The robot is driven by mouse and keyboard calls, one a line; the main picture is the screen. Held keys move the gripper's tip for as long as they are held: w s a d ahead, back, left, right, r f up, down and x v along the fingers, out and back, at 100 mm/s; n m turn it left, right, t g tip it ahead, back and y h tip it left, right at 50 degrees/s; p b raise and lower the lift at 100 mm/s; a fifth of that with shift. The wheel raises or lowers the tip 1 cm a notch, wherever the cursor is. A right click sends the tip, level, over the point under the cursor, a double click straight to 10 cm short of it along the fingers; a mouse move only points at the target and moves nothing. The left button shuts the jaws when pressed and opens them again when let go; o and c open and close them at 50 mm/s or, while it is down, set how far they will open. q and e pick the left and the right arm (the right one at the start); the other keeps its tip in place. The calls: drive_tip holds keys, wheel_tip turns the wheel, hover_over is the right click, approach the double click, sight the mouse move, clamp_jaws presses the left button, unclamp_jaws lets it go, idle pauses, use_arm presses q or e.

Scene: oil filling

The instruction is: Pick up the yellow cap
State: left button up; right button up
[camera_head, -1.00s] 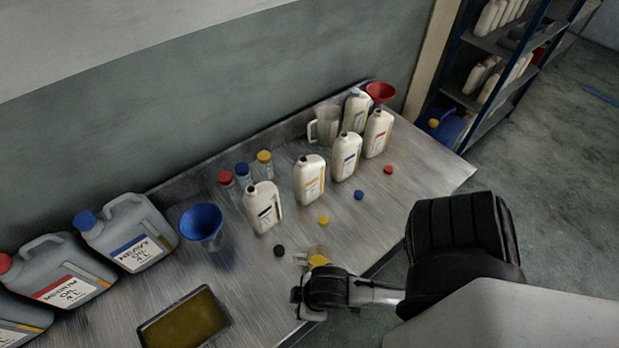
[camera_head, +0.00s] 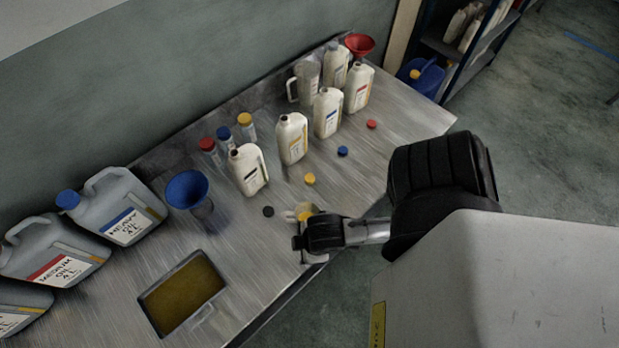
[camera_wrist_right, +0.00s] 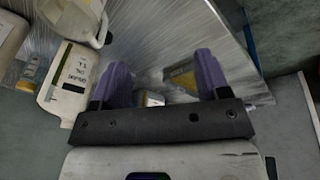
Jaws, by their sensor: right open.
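A small yellow cap (camera_head: 310,179) lies on the metal table in front of the white bottles in the head view. A second yellow piece (camera_head: 305,215) shows on a pale, partly hidden object by the edge, right beside my right gripper. In the right wrist view, my right gripper (camera_wrist_right: 162,72) has its two purple fingers spread wide. A yellowish piece (camera_wrist_right: 180,77) and a small pale object show between and beneath the fingers; the gripper body hides part of them. I cannot tell whether the fingers touch anything. My left gripper is not in view.
Black (camera_head: 268,211), blue (camera_head: 342,151) and red (camera_head: 371,124) caps lie on the table. White bottles (camera_head: 292,139) stand in a row behind. A blue funnel (camera_head: 187,188), grey canisters (camera_head: 122,208) and an oil tray (camera_head: 148,303) are at left. The front edge is close.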

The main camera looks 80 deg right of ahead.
drive_tip(key=s+d+n+g+h, duration=0.25)
drive_tip(key=d+n+h, duration=0.3)
drive_tip(key=d, duration=1.35)
drive_tip(key=n+y, duration=0.4)
drive_tip(key=y, duration=0.2)
hover_over(309, 178)
wheel_tip(309, 178, down, 3)
drive_tip(key=shift+n+g, duration=0.25)
drive_tip(key=shift+g, duration=0.1)
wheel_tip(309, 178, down, 7)
drive_tip(key=b, duration=0.4)
drive_tip(key=shift+s+d, duration=0.1)
drive_tip(key=shift+s, duration=0.05)
drive_tip(key=shift+f+b, duration=0.5)
drive_tip(key=shift+f, duration=0.1)
drive_tip(key=f+b, duration=0.1)
drive_tip(key=f, duration=0.1)
drive_tip(key=f+b, duration=0.1)
drive_tip(key=f, duration=0.1)
drive_tip(key=shift+a+f, duration=0.2)
drive_tip(key=shift+f, duration=0.35)
